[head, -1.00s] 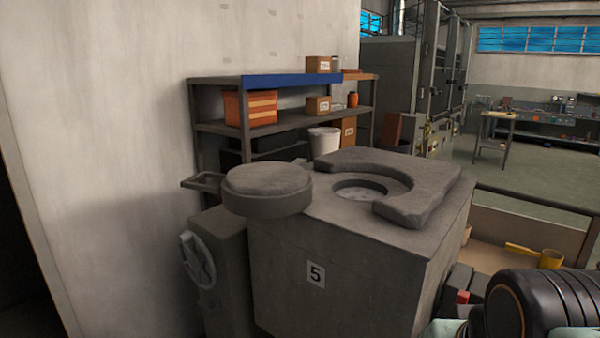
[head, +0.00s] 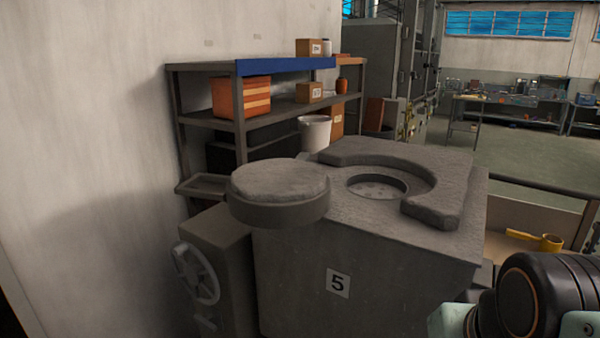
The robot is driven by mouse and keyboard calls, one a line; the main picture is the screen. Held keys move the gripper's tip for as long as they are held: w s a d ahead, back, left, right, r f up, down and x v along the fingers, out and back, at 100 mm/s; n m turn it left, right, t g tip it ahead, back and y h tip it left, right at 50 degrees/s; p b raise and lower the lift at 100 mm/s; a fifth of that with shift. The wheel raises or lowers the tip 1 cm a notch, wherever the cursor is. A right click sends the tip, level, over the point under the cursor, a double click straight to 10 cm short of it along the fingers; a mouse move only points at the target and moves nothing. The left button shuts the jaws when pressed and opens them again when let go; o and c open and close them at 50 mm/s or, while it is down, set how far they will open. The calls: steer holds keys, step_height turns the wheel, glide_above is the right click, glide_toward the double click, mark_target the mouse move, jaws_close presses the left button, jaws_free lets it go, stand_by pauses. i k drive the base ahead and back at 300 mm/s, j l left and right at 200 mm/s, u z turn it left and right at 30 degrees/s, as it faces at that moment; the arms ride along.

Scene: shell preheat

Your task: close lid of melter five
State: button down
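The melter (head: 370,265) is a grey block with a "5" label (head: 338,283) on its front. Its round opening (head: 377,186) is uncovered on top, with a raised curved collar (head: 432,205) around the back and right of it. The round grey lid (head: 279,188) is swung out to the left of the opening, level and overhanging the melter's left edge. A handle bar (head: 200,186) shows behind the lid on its left. Part of my arm shows at the lower right, apart from the melter. My gripper is not in view.
A shelf rack (head: 180,95) with an orange crate (head: 241,96), boxes and a white bucket (head: 315,132) stands behind the melter against the wall. A handwheel (head: 196,273) is on the melter's left side. A yellow ladle (head: 549,242) lies at the right. Open floor (head: 520,165) shows at the back right.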

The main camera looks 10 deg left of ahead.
mark_target(278, 193)
steer(key=i+j, duration=0.1)
steer(key=j, duration=0.35)
steer(key=i+j+z, duration=0.1)
steer(key=j, duration=0.35)
steer(key=i+j, duration=0.15)
steer(key=j, duration=0.35)
steer(key=i+j, duration=0.1)
steer(key=j, duration=0.35)
steer(key=i+j+z, duration=0.1)
steer(key=j, duration=0.4)
